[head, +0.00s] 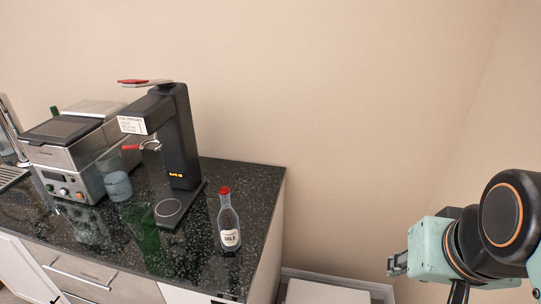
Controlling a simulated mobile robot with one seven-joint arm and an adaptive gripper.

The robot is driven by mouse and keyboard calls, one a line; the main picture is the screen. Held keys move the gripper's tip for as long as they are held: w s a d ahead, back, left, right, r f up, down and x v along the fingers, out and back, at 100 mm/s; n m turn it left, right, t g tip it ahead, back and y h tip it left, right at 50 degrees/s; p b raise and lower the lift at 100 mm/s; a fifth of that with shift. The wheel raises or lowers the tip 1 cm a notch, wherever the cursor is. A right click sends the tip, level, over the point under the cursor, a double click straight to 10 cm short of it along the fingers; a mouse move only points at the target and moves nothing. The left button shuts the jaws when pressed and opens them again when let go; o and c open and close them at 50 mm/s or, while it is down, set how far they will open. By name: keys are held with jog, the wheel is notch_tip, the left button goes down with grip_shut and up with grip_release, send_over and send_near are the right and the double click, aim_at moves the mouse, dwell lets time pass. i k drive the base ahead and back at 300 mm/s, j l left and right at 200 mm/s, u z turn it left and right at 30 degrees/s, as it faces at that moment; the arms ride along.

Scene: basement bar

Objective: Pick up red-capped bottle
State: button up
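The red-capped bottle (229,222) stands upright on the dark speckled countertop (258,187), near its right end. It is clear glass with a white label and a red cap. My gripper (393,264) is at the lower right, off the counter and well to the right of the bottle. It is seen from the side and small, so I cannot tell whether its fingers are apart. Nothing is seen held in it.
A black dispenser (182,140) with red handles stands just left of the bottle. A green glass (143,228), a clear glass (117,181) and a silver machine (65,160) stand further left. A white box (325,292) is low beside the counter. Open space lies between counter and gripper.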

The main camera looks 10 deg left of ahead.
aim_at(228, 221)
jog(key=u, duration=1.3)
